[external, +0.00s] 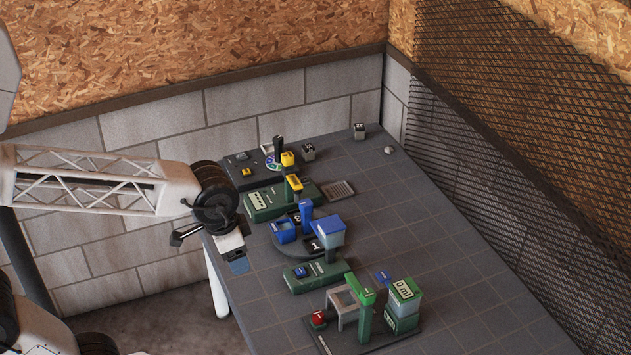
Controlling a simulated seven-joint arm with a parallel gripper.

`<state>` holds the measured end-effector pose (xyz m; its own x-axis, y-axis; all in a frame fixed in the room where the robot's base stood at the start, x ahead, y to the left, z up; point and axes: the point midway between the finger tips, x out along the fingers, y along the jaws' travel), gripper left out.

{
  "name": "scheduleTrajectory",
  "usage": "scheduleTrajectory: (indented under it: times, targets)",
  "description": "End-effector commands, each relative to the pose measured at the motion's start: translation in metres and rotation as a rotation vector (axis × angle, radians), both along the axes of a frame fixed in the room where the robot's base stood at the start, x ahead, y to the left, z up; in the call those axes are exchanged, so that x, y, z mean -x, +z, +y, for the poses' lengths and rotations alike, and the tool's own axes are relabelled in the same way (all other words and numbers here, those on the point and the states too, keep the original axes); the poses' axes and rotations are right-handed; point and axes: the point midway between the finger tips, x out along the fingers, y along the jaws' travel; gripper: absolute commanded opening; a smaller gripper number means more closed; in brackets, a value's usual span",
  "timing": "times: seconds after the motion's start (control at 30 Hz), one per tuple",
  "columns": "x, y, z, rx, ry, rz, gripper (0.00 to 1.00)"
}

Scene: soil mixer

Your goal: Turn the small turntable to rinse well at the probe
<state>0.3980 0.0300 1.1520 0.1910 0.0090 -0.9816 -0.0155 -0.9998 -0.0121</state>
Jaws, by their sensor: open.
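A small round disc with white, blue and green markings, which looks like the small turntable (271,161), sits on a dark base at the far left of the table. A black upright part, possibly the probe (278,146), stands at it and hides some of the disc. I cannot tell which well is under it. My gripper (205,246) is open and empty at the table's left edge, nearer the camera than the small turntable and well apart from it. The fingertips are small and partly unclear here.
A larger dark turntable (285,249) with blue containers stands mid-table. A green base (257,206) with a yellow-topped post lies between it and the small turntable. A green station (367,319) with a "0 ml" container stands in front. The table's right side is mostly clear.

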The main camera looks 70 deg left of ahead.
Motion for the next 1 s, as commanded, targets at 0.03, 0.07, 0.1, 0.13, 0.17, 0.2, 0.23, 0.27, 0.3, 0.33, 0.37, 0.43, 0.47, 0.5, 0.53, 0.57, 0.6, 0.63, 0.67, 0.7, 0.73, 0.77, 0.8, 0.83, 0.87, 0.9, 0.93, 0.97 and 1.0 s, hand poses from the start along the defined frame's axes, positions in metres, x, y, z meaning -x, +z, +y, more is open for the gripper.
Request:
scheduleTrajectory:
  times: [0.03,0.07,0.1,0.13,0.17,0.2,0.23,0.27,0.3,0.33,0.37,0.43,0.47,0.5,0.53,0.57,0.6,0.63,0.67,0.7,0.73,0.77,0.8,0.83,0.87,0.9,0.93,0.97,1.0]
  targets:
    - [-0.011,0.0,0.006,-0.001,0.003,0.007,0.64]
    - [-0.017,0.0,0.009,-0.002,0.005,0.011,0.64]
    - [-0.025,0.0,0.013,-0.003,0.005,0.013,0.64]
    - [-0.03,0.0,0.017,-0.005,0.004,0.017,0.64]
    - [-0.036,0.0,0.02,-0.006,0.004,0.02,0.64]
    - [-0.044,0.0,0.024,-0.006,0.006,0.023,0.64]
    - [-0.05,-0.001,0.028,-0.007,0.007,0.026,0.64]
    - [-0.056,-0.001,0.032,-0.007,0.007,0.029,0.64]
    - [-0.063,-0.002,0.037,-0.009,0.006,0.033,0.64]
    - [-0.069,-0.002,0.04,-0.009,0.007,0.035,0.64]
    - [-0.075,-0.003,0.044,-0.009,0.007,0.038,0.64]
    - [-0.088,-0.005,0.054,-0.012,0.008,0.044,0.64]
    - [-0.094,-0.006,0.058,-0.012,0.008,0.048,0.64]
    - [-0.101,-0.008,0.064,-0.012,0.009,0.052,0.64]
    - [-0.107,-0.009,0.068,-0.012,0.01,0.055,0.64]
    - [-0.112,-0.01,0.072,-0.013,0.01,0.058,0.64]
    - [-0.12,-0.012,0.078,-0.014,0.009,0.061,0.64]
    - [-0.125,-0.014,0.083,-0.014,0.009,0.065,0.64]
    - [-0.13,-0.015,0.087,-0.013,0.01,0.067,0.64]
    - [-0.138,-0.017,0.094,-0.014,0.012,0.071,0.64]
    - [-0.143,-0.019,0.099,-0.015,0.011,0.075,0.64]
    - [-0.148,-0.021,0.103,-0.015,0.011,0.077,0.64]
    - [-0.155,-0.023,0.11,-0.014,0.012,0.081,0.64]
    - [-0.16,-0.025,0.115,-0.014,0.013,0.084,0.64]
    - [-0.165,-0.028,0.12,-0.014,0.013,0.087,0.64]
    - [-0.172,-0.03,0.127,-0.015,0.012,0.091,0.64]
    - [-0.177,-0.032,0.132,-0.015,0.012,0.093,0.64]
    - [-0.182,-0.035,0.138,-0.015,0.013,0.097,0.64]
    - [-0.188,-0.039,0.145,-0.014,0.014,0.1,0.64]
